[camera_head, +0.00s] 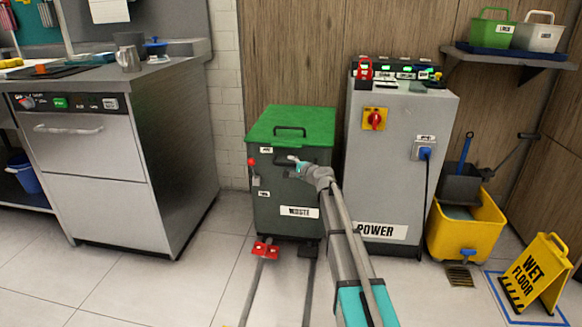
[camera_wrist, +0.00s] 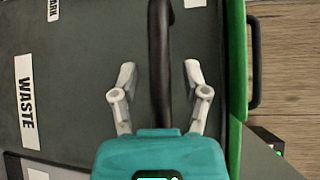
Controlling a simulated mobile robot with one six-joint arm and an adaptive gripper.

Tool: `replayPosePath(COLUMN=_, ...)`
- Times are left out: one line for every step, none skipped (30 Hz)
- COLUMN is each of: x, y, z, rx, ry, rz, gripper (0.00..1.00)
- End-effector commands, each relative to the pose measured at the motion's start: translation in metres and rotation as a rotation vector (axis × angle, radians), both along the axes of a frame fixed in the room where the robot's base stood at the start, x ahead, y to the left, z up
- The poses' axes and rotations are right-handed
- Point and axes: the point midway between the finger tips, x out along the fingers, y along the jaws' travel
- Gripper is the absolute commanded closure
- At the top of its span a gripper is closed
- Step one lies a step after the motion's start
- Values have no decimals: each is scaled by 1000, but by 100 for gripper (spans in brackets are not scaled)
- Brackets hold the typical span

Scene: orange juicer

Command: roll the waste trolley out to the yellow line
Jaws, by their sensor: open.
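The waste trolley (camera_head: 285,215) is a dark grey bin with a green lid and a WASTE label. It stands against the wall, left of the POWER cabinet. My gripper (camera_head: 297,162) is at the upper front of the trolley. In the wrist view my gripper (camera_wrist: 160,74) is open, with one finger on each side of the trolley's dark handle bar (camera_wrist: 160,40). A gap shows between each finger and the bar. A red block (camera_head: 265,250) sits at the trolley's front left foot, on a floor rail. I cannot clearly make out the yellow line.
Two dark rails (camera_head: 252,292) run forward from the trolley across the tiles. The grey POWER cabinet (camera_head: 385,170) stands close on the right, with a yellow mop bucket (camera_head: 470,232) and a WET FLOOR sign (camera_head: 537,272) beyond. A steel dishwasher counter (camera_head: 85,165) stands left.

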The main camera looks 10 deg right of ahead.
Motion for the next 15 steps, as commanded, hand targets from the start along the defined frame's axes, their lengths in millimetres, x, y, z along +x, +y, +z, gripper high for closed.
replayPosePath(x=0, y=0, z=0, rx=0, ry=0, rz=0, gripper=41)
replayPosePath(x=0, y=0, z=0, rx=0, ry=0, rz=0, gripper=41)
replayPosePath(x=0, y=0, z=0, rx=0, ry=0, rz=0, gripper=41)
replayPosePath(x=0, y=0, z=0, rx=0, ry=0, rz=0, gripper=41)
replayPosePath(x=0, y=0, z=0, rx=0, ry=0, rz=0, gripper=41)
replayPosePath(x=0, y=0, z=0, rx=0, ry=0, rz=0, gripper=44)
replayPosePath(x=0, y=0, z=0, rx=0, ry=0, rz=0, gripper=50)
replayPosePath(x=0, y=0, z=0, rx=0, ry=0, rz=0, gripper=55)
replayPosePath(x=0, y=0, z=0, rx=0, ry=0, rz=0, gripper=63)
replayPosePath(x=0, y=0, z=0, rx=0, ry=0, rz=0, gripper=68)
replayPosePath(x=0, y=0, z=0, rx=0, ry=0, rz=0, gripper=74)
replayPosePath(x=0, y=0, z=0, rx=0, ry=0, rz=0, gripper=81)
replayPosePath(x=0, y=0, z=0, rx=0, ry=0, rz=0, gripper=87)
replayPosePath(x=0, y=0, z=0, rx=0, ry=0, rz=0, gripper=93)
replayPosePath(x=0, y=0, z=0, rx=0, ry=0, rz=0, gripper=100)
